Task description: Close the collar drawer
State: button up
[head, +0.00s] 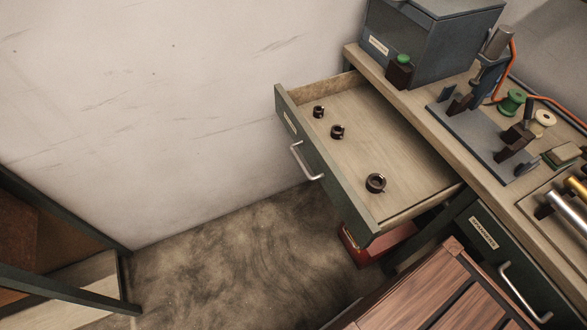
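The collar drawer (398,177) is pulled out from under the bench in the head view. Its dark green front (330,172) faces left, with a small label near the far end and a metal handle (306,161). Three dark ring-shaped collars lie on the drawer floor: one at the far end (319,112), one near the middle (337,132) and one nearer to me (375,183). My gripper is not in view.
The bench top (405,97) holds a blue-grey box (431,42), a winding fixture, spools and metal rods. A second, labelled drawer (490,240) with a handle is below it. A wooden slatted surface (435,300) stands at the bottom. The floor left of the drawer (230,250) is clear.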

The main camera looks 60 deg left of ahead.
aim_at(377, 138)
jog(key=u, duration=0.65)
jog(key=i+u, duration=0.15)
jog(key=u, duration=1.2)
jog(key=k+z, duration=0.4)
